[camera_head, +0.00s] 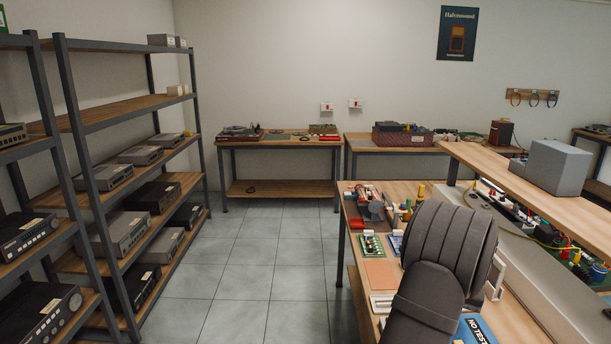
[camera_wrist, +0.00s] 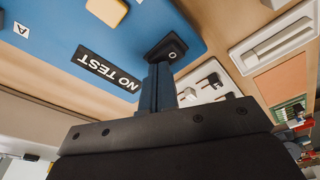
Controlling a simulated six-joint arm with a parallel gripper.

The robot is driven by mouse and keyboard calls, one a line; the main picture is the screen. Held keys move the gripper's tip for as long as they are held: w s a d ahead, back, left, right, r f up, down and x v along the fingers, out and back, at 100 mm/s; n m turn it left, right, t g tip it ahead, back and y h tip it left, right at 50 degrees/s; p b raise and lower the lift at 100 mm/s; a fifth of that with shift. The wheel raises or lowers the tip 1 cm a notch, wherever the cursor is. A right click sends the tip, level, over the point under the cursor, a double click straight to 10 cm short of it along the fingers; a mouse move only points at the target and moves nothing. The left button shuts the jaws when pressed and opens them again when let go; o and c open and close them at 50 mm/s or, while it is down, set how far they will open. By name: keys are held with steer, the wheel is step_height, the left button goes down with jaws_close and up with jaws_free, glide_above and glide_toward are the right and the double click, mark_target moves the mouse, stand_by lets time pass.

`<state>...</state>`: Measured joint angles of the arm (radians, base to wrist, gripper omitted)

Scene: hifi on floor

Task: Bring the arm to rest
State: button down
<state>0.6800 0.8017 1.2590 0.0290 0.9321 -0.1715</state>
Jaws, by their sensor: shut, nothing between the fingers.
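My arm (camera_head: 440,265) shows as dark grey ribbed links at the lower right of the head view, reaching over the workbench. It hides part of the bench top and my gripper in that view. In the wrist view my gripper (camera_wrist: 162,62) is shut, with nothing seen between its fingers. Its fingertips appear over a blue mat (camera_wrist: 188,20) by a "NO TEST" label (camera_wrist: 106,68). I cannot tell whether they touch it.
The workbench (camera_head: 398,188) also holds a green circuit board (camera_head: 373,246), an orange pad (camera_head: 381,274) and several tools. A raised shelf with a grey box (camera_head: 551,167) stands at right. A rack of equipment (camera_head: 98,120) stands left; the tiled floor (camera_head: 262,262) between is clear.

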step_height(320, 180, up, 6)
steer(key=shift+r, duration=0.1)
step_height(320, 180, down, 6)
steer(key=shift+f, duration=0.15)
steer(key=s+r+n+t, duration=0.1)
steer(key=s+r, duration=0.3)
steer(key=r, duration=0.5)
steer(key=s+r+n+t, duration=0.1)
steer(key=s+r+n, duration=0.3)
steer(key=r, duration=0.6)
steer(key=shift+s+a+t+y, duration=0.3)
steer(key=shift+s+a+y, duration=0.05)
steer(key=shift+y, duration=0.05)
steer(key=w+f+m+g, duration=0.1)
steer(key=w+f, duration=0.2)
steer(key=f, duration=0.1)
steer(key=w+f+m+g, duration=0.1)
steer(key=w+f+m, duration=0.1)
steer(key=f, duration=0.2)
steer(key=w+f+m, duration=0.2)
steer(key=w+f, duration=0.1)
steer(key=f, duration=0.1)
steer(key=shift+w+d+f+g+h, duration=0.2)
steer(key=shift+w+d+g+h, duration=0.15)
steer(key=shift+g+h, duration=0.05)
steer(key=shift+f, duration=0.65)
